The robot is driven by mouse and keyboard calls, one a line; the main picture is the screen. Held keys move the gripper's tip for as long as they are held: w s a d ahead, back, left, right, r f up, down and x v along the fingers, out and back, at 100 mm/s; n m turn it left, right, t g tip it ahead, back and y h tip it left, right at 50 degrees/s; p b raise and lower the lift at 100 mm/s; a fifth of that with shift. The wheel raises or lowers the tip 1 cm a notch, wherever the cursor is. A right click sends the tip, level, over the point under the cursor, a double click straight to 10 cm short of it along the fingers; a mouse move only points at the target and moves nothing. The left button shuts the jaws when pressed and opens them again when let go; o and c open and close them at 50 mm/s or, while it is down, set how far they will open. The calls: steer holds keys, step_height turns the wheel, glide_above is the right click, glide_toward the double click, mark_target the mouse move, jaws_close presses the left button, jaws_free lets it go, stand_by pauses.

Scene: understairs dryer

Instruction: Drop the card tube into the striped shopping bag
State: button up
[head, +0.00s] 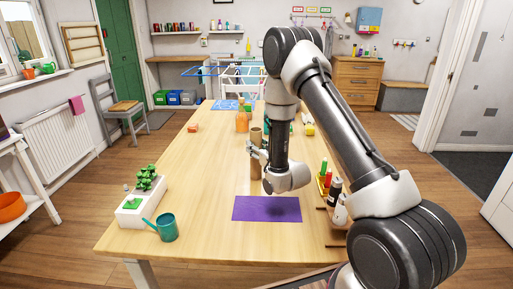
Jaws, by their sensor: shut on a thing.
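The card tube (256,172) is a brown upright cylinder over the middle of the long wooden table. My gripper (257,153) is shut on it, with the arm reaching in from the right. The tube's top shows above the fingers and its lower part below them. I cannot tell whether its lower end touches the table. I cannot make out the striped shopping bag; my arm hides part of the table's right side and far end.
A purple mat (267,209) lies in front of the tube. An orange bottle (242,121) stands behind it. A white planter (142,208) and teal watering can (166,227) stand at the front left. Bottles (334,190) stand at the right edge. The table's left middle is mostly clear.

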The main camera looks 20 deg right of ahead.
steer(key=shift+f, duration=0.15)
steer(key=o, duration=0.8)
